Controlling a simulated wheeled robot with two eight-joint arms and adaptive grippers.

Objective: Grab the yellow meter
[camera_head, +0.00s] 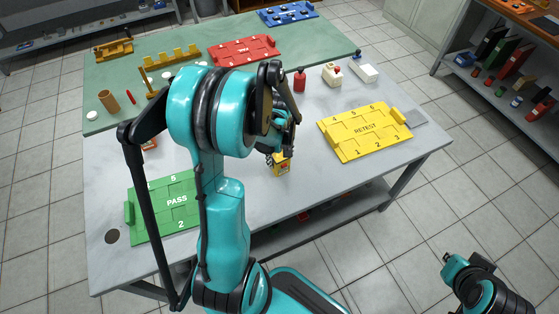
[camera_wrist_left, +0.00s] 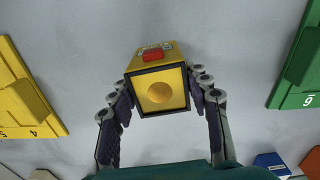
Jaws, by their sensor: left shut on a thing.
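The yellow meter (camera_wrist_left: 160,94) is a small yellow box with a dark-framed face, a round yellow disc and a red part on top. In the left wrist view it sits between both fingers of my left gripper (camera_wrist_left: 161,98), which is shut on it. In the head view the meter (camera_head: 280,166) shows below my left gripper (camera_head: 279,152), over the grey table, partly hidden by the arm. I cannot tell whether it touches the table. My right arm (camera_head: 478,284) is at the lower right, off the table; its fingers are not clear.
A yellow RETEST tray (camera_head: 345,149) lies to the right, a green PASS tray (camera_head: 152,229) to the left. A red tray (camera_head: 236,53) and blue tray (camera_head: 284,14) lie on the green mat (camera_head: 175,62). A red bottle (camera_head: 299,81) stands behind the meter. The table's front right is clear.

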